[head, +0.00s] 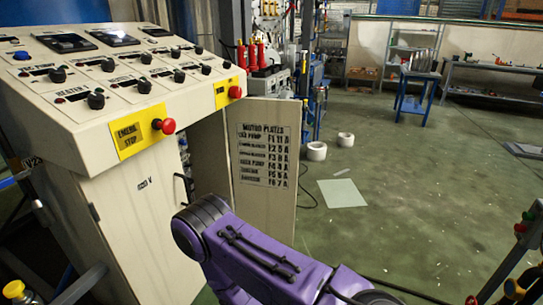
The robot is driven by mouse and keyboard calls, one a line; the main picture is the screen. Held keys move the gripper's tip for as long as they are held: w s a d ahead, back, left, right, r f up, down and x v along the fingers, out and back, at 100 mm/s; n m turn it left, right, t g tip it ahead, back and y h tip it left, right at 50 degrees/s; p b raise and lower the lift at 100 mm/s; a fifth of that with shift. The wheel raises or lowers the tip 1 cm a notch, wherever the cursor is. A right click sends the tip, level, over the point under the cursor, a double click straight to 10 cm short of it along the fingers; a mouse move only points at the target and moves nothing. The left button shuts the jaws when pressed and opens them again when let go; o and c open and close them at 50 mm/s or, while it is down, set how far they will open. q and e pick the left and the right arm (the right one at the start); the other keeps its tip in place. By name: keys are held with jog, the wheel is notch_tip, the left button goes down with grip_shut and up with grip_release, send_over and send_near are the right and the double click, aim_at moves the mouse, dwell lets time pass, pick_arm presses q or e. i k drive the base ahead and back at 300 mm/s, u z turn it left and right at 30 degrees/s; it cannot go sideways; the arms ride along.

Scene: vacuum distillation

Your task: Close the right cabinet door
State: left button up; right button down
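The cream control cabinet (90,125) stands at the left in the head view, with a sloped panel of knobs on top. Its right door (266,200) is open and swung outward to the right, its inner face with the "MOTOR PLATES" list toward me. A dark opening (205,150) shows between it and the left door. The left door (135,215) looks shut and has a black handle (184,187) near its right edge. My purple arm comes in from the bottom and covers the lower part of the opening and of the right door. Neither gripper can be made out.
Red emergency stop buttons (166,126) stick out from the panel's front edge. Green floor right of the door is mostly clear, with a pale sheet (342,193) and white rolls (316,151). A dark stand (512,255) is at lower right.

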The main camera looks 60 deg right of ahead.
aim_at(264, 133)
jog(key=z, duration=2.85)
jog(key=i, duration=4.8)
jog(key=u, duration=4.15)
jog(key=i, duration=0.55)
jog(key=u, duration=0.05)
jog(key=k, duration=0.55)
